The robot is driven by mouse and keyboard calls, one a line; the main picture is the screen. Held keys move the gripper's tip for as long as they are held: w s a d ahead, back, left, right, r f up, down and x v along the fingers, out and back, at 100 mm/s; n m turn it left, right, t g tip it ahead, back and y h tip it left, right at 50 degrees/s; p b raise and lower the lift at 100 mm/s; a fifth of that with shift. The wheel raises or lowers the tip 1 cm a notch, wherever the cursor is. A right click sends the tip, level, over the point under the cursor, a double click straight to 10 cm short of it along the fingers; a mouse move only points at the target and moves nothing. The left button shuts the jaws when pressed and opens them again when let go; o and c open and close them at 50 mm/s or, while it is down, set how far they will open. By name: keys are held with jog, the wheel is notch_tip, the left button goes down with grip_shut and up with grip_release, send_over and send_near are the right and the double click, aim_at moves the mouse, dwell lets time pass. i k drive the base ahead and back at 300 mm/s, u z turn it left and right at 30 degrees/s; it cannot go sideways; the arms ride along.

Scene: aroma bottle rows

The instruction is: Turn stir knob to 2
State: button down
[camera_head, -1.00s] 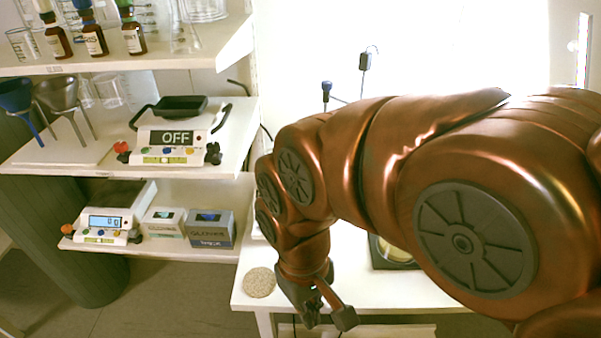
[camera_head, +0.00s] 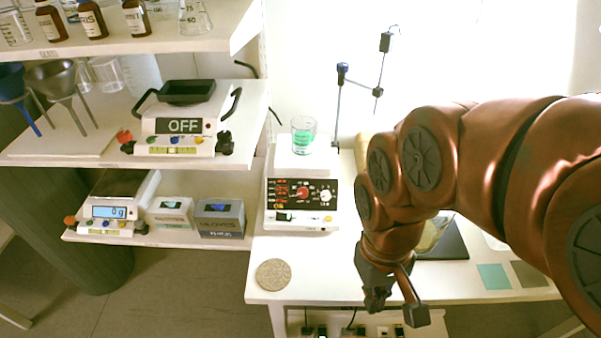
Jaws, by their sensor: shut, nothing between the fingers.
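A white hotplate stirrer (camera_head: 302,220) stands at the left of the white table. Its dark front panel has a red knob (camera_head: 303,193) and a white knob (camera_head: 326,195); their labels and pointer settings are too small to read, so I cannot tell which is the stir knob. A beaker with green liquid (camera_head: 303,138) stands on its top plate. My gripper (camera_head: 395,302) hangs to the right of the stirrer and nearer to me, by the table's front edge. It is shut and empty, apart from the knobs.
A round speckled disc (camera_head: 273,275) lies at the table's front left corner. A stand with rod and clamp (camera_head: 338,105) rises behind the stirrer. Shelves (camera_head: 195,239) with scales and bottles are at left.

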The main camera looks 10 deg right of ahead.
aim_at(326, 197)
jog(key=u, duration=0.2)
jog(key=k, duration=0.25)
jog(key=u, duration=1)
jog(key=k, duration=1.1)
jog(key=u, duration=1.05)
jog(key=i, duration=0.95)
jog(key=z, duration=0.5)
jog(key=i, duration=0.9)
jog(key=z, duration=1.35)
jog(key=i, duration=0.35)
jog(key=z, duration=0.25)
